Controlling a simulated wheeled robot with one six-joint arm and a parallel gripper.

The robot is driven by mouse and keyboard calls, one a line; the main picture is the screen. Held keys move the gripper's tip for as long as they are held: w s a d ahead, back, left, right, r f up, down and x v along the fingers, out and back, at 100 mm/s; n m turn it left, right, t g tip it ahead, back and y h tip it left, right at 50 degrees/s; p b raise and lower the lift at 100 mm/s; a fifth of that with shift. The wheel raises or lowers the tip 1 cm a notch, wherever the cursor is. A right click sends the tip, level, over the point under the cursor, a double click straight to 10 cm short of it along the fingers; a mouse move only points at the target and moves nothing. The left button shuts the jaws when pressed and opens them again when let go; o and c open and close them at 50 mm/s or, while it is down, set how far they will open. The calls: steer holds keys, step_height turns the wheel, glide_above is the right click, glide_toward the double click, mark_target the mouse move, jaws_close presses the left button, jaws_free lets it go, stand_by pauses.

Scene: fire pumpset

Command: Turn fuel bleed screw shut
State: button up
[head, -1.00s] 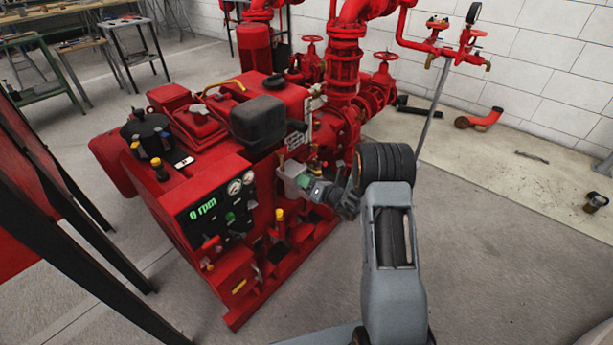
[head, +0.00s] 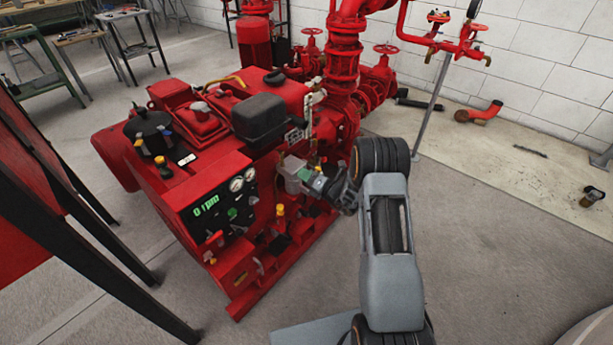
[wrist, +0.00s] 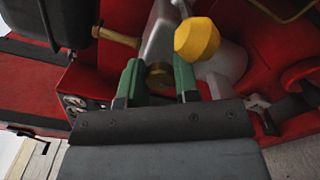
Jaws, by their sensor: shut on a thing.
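The fuel bleed screw (wrist: 159,76) is a small brass piece in the wrist view, on the underside of a pale grey housing. My gripper (wrist: 157,82) has green fingertips, one on each side of the screw, and is shut on it. The fingers hide part of the screw. In the head view my gripper (head: 304,181) is at the grey housing (head: 292,168) on the near right side of the red pumpset (head: 225,150). The screw is too small to make out there.
A yellow knob (wrist: 197,39) sits close beside the right finger in the wrist view. A brass rod (wrist: 117,36) is at upper left. The control panel (head: 222,207) reads 0 rpm. Red pipework (head: 345,50) stands behind. The floor to the right is mostly clear.

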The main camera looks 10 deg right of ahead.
steer(key=o, duration=0.9)
steer(key=shift+s+d, duration=0.1)
steer(key=p+v, duration=0.2)
steer(key=v, duration=1.1)
steer(key=shift+s+d, duration=0.2)
steer(key=shift+s, duration=0.05)
